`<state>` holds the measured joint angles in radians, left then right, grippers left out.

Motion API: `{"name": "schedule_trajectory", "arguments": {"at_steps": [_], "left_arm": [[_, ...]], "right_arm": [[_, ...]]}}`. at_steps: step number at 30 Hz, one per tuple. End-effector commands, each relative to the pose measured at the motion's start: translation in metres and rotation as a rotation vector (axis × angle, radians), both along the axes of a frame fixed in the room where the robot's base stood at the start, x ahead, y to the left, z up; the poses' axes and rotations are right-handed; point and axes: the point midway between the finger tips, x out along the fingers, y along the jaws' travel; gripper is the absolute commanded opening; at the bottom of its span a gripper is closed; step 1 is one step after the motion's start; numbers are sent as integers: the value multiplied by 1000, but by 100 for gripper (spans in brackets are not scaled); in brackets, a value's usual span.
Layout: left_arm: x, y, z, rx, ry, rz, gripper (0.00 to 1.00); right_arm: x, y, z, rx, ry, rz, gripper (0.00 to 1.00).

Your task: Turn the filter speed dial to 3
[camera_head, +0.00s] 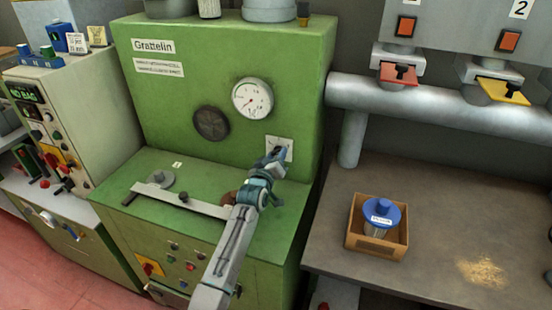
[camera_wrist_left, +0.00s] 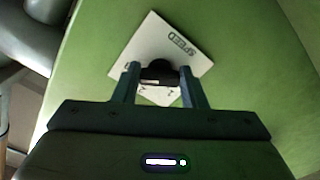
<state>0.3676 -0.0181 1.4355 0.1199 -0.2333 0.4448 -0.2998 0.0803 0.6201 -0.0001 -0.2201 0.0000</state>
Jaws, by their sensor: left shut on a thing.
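The speed dial's white plate (camera_head: 287,146) is on the front of the green machine, low and to the right of the gauge. In the left wrist view the plate (camera_wrist_left: 160,38) bears the word "SPEED" and looks tilted. The black dial knob (camera_wrist_left: 158,73) is at the middle of the plate. My left gripper (camera_head: 274,158) is at the plate, and in the left wrist view its fingers (camera_wrist_left: 160,78) are closed on the knob from both sides. The fingers and knob hide most scale marks, so the setting cannot be read. My right gripper is in neither view.
The green machine (camera_head: 230,60) has a round gauge (camera_head: 252,98) and a dark round cover (camera_head: 211,123). A metal bar (camera_head: 185,200) lies on its ledge. At right, a box (camera_head: 375,248) holds a blue-lidded jar (camera_head: 382,214). A thick pipe (camera_head: 430,104) runs above the bench.

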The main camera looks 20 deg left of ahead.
Motion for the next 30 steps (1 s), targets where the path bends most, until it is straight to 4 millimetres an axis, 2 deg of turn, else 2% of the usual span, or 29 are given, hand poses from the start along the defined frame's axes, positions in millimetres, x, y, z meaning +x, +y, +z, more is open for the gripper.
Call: {"name": "schedule_trajectory", "arguments": {"at_steps": [9, 21, 22, 24, 30], "left_arm": [[0, 0, -3, 66, 3, -1, 15], [-1, 0, -3, 72, 4, -1, 15], [-1, 0, -3, 72, 4, -1, 44], [0, 0, -3, 71, 3, 0, 58], [0, 0, -2, 70, 1, -1, 60]], "right_arm": [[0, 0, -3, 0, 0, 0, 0], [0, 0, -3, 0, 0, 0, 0], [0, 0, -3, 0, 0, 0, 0], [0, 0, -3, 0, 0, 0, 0], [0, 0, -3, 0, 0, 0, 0]]}}
